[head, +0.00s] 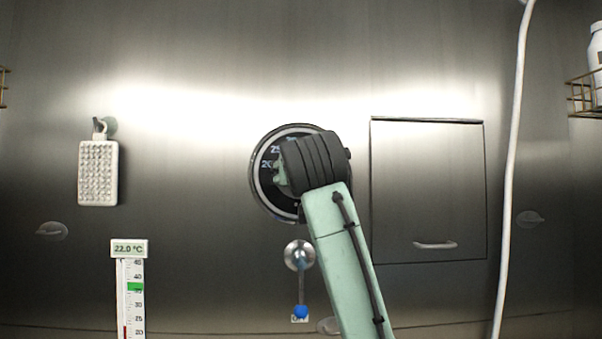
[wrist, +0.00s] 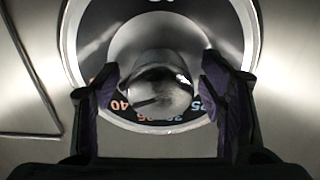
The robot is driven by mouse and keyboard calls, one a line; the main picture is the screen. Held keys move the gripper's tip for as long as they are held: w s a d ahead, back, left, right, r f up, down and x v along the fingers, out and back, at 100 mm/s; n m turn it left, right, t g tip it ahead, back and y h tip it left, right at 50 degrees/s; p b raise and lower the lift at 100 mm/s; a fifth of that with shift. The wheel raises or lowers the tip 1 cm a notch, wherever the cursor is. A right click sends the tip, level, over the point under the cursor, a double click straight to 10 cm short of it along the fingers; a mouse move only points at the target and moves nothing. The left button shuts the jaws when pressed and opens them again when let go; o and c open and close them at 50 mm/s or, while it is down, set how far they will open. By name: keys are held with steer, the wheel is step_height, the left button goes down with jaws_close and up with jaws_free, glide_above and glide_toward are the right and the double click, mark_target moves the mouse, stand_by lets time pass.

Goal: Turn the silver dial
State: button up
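The silver dial (wrist: 160,84) has a rounded metal knob standing out from a black face with printed numbers. It is mounted on the metal wall. In the head view only the left part of the dial's black face (head: 264,186) shows, with the knob hidden behind my arm. My gripper (wrist: 160,90) is open in the wrist view, one dark finger on each side of the knob. Gaps show between the fingers and the knob, so it is not clamped. In the head view the gripper (head: 283,175) is at the dial, mostly hidden by my wrist.
A lever with a blue ball end (head: 301,311) hangs below the dial. A panel door with a handle (head: 435,245) is to the right, beside a white hose (head: 511,165). A thermometer (head: 131,285) and a hanging white brush (head: 98,172) are on the left.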

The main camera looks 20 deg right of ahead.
steer(key=c, duration=1.1)
steer(key=shift+n, duration=0.4)
steer(key=n, duration=0.7)
steer(key=shift+d+n, duration=0.1)
steer(key=shift+n, duration=0.2)
steer(key=n, duration=0.4)
steer(key=shift+r, duration=0.1)
steer(key=shift+n, duration=1.7)
